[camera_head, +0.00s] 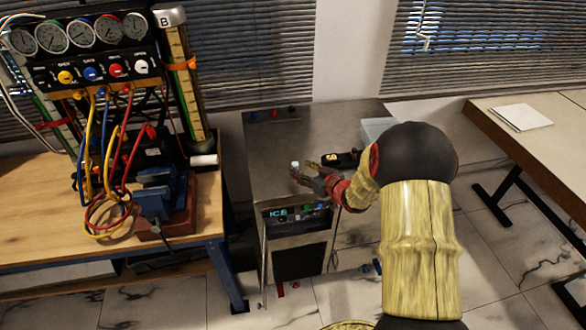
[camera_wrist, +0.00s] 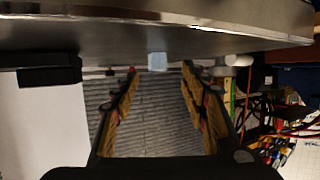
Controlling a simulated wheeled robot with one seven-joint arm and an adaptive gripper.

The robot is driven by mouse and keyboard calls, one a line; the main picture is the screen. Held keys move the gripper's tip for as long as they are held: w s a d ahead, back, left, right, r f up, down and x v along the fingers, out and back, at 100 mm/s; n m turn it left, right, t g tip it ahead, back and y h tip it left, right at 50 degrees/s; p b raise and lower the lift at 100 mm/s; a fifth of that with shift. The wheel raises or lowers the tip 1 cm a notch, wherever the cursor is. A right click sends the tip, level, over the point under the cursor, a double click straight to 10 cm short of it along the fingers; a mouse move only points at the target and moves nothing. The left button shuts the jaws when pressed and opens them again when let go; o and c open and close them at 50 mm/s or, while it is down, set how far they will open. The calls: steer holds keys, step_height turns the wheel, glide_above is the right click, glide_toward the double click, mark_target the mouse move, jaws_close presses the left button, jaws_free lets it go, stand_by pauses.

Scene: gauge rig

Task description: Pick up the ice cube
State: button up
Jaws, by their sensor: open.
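The ice cube (camera_head: 295,164) is a small pale block on the metal top of the ice machine (camera_head: 270,150). It also shows in the wrist view (camera_wrist: 157,62), pale blue against the metal surface, which fills the top of that picture. My gripper (camera_head: 302,172) reaches in from the right, low over the metal top, with its fingertips close to the cube. In the wrist view the two fingers (camera_wrist: 160,68) are spread apart, and the cube appears in the gap at their tips. The fingers hold nothing. Whether either finger touches the cube cannot be told.
A black device (camera_head: 341,159) lies on the metal top beside my gripper, and a pale translucent box (camera_head: 376,128) stands behind it. Small coloured items line the back edge. A gauge rig (camera_head: 90,70) and a blue vise (camera_head: 160,195) stand on the left bench.

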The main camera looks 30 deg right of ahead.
mark_target(296, 163)
steer(key=x, duration=0.2)
steer(key=b+x, duration=0.1)
steer(key=x, duration=0.1)
steer(key=shift+w+d, duration=0.1)
steer(key=shift+d, duration=0.15)
steer(key=shift+c, duration=0.7)
steer(key=c, duration=0.8)
steer(key=shift+c, duration=0.3)
steer(key=shift+r, duration=0.1)
